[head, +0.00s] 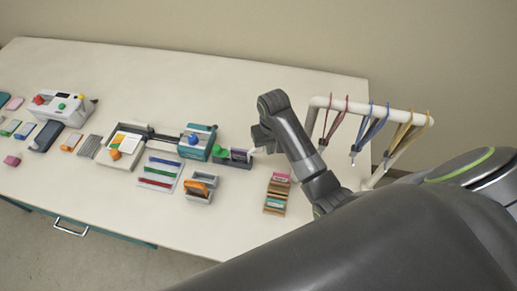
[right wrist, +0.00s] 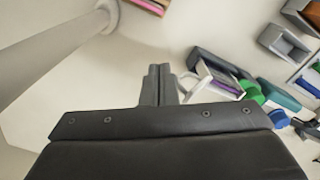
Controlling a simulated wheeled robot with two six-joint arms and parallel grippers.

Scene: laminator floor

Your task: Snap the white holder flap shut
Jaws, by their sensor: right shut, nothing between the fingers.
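The holder (head: 238,157) lies on the table at the right end of the row of machines, with a purple and green card in it. Its white flap (head: 258,150) shows at the holder's right end and looks raised, partly hidden by my arm. In the right wrist view the holder (right wrist: 222,78) is right of my fingers, and the white flap (right wrist: 190,88) sticks out towards them. My right gripper (right wrist: 158,82) is shut and empty, its fingertips just left of the flap, with a small gap visible. In the head view my right gripper (head: 259,140) is beside the holder's right end. My left gripper is out of view.
A teal machine (head: 198,141) with a green knob (head: 219,151) adjoins the holder's left. A grey bin (head: 200,190) and a card stack (head: 278,192) stand in front. A white rack (head: 370,108) with hanging lanyards stands to the right, close to my arm.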

